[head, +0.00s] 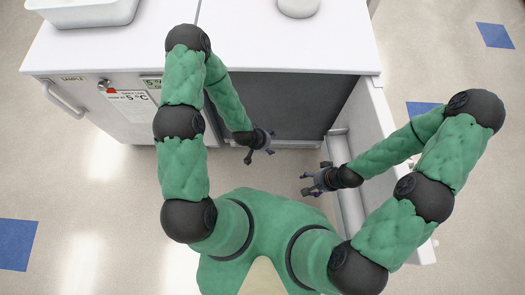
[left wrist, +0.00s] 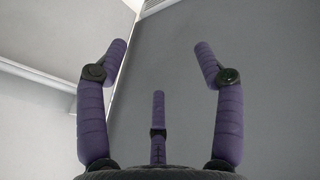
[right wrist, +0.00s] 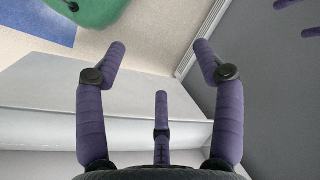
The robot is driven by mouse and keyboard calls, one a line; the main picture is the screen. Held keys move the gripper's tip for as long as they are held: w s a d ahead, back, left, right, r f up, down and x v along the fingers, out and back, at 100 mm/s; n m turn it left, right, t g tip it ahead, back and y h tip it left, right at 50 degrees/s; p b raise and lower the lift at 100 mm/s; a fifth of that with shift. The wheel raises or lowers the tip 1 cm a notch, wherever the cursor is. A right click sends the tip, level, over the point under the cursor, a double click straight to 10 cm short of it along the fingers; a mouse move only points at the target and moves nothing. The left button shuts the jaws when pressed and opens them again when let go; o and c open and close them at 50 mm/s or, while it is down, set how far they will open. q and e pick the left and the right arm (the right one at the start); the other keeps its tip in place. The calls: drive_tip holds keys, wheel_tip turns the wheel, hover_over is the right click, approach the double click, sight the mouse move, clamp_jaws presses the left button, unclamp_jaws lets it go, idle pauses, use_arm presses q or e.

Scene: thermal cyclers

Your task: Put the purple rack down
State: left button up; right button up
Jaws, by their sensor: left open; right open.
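No purple rack shows in any view. My left gripper (head: 262,143) is open and empty in the head view, in front of the dark opening under the counter. In the left wrist view its purple fingers (left wrist: 160,75) are spread, with only grey panels beyond them. My right gripper (head: 312,180) is open and empty, lower and to the right, near the pale open drawer or door. In the right wrist view its fingers (right wrist: 160,75) are spread with nothing between them.
A white counter (head: 270,45) spans the top, with a white tray (head: 90,12) and a round white item (head: 298,6) on it. A cabinet (head: 110,110) with a handle stands at left. A pale drawer or door (head: 372,115) juts out at right. Floor at lower left is clear.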

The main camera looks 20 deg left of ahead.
use_arm(q)
drive_tip(key=s+d+r+g, duration=0.1)
drive_tip(key=s+r+g, duration=0.2)
drive_tip(key=s, duration=0.9)
drive_tip(key=shift+d+r+h, duration=0.25)
drive_tip(key=shift+r+h, duration=0.15)
drive_tip(key=shift+r, duration=0.15)
